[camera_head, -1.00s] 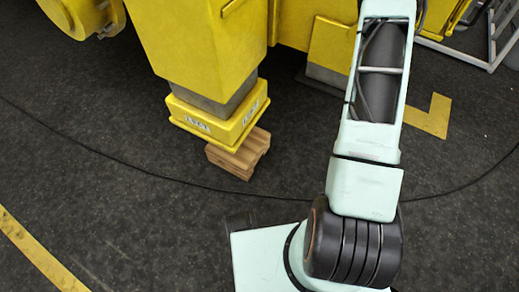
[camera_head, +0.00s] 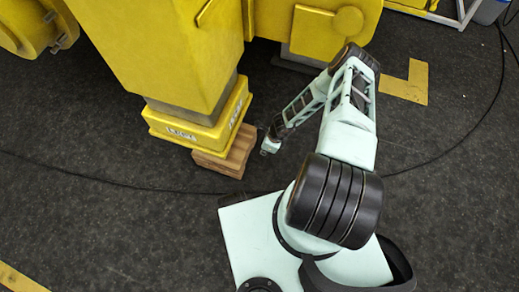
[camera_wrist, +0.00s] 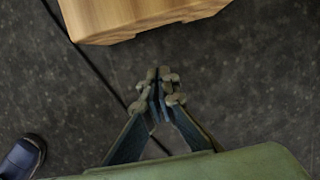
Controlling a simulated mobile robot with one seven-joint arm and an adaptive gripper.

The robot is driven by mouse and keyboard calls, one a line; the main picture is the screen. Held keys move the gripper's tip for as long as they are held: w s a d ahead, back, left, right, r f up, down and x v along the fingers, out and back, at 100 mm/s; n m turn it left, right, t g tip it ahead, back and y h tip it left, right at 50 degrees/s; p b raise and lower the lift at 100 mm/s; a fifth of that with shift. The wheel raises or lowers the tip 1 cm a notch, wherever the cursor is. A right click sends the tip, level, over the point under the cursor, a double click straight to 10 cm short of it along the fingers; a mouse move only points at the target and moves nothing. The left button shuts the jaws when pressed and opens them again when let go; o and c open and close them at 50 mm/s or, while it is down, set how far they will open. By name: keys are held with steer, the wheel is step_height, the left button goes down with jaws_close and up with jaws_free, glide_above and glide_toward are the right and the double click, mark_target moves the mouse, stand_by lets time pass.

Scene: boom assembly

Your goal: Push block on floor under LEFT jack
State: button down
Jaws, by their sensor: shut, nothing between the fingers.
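The wooden block (camera_head: 225,163) lies on the floor at the foot of the left jack (camera_head: 205,132), a yellow jack foot with a label on its front. The block sticks out from under the foot toward the front and right; its far part is hidden by the foot. My gripper (camera_head: 268,149) is low, just right of the block in the head view. In the wrist view my gripper (camera_wrist: 160,76) has its fingertips together and empty, with the block (camera_wrist: 140,16) ahead of them at the top edge. A small gap of floor shows between fingertips and block.
A thin black cable (camera_head: 130,187) runs across the dark floor near the block. The yellow machine body (camera_head: 165,50) stands over the jack. Another yellow part (camera_head: 318,30) is at the back.

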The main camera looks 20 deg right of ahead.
steer(key=b+x, duration=0.3)
steer(key=x, duration=0.5)
steer(key=shift+s+f, duration=0.1)
steer(key=shift+s, duration=0.05)
steer(key=shift+w+a+f+b, duration=0.2)
steer(key=shift+w+a+b, duration=0.75)
steer(key=shift+a, duration=0.2)
steer(key=shift+w+a+r, duration=0.1)
steer(key=shift+w+a, duration=0.3)
steer(key=shift+a, duration=0.1)
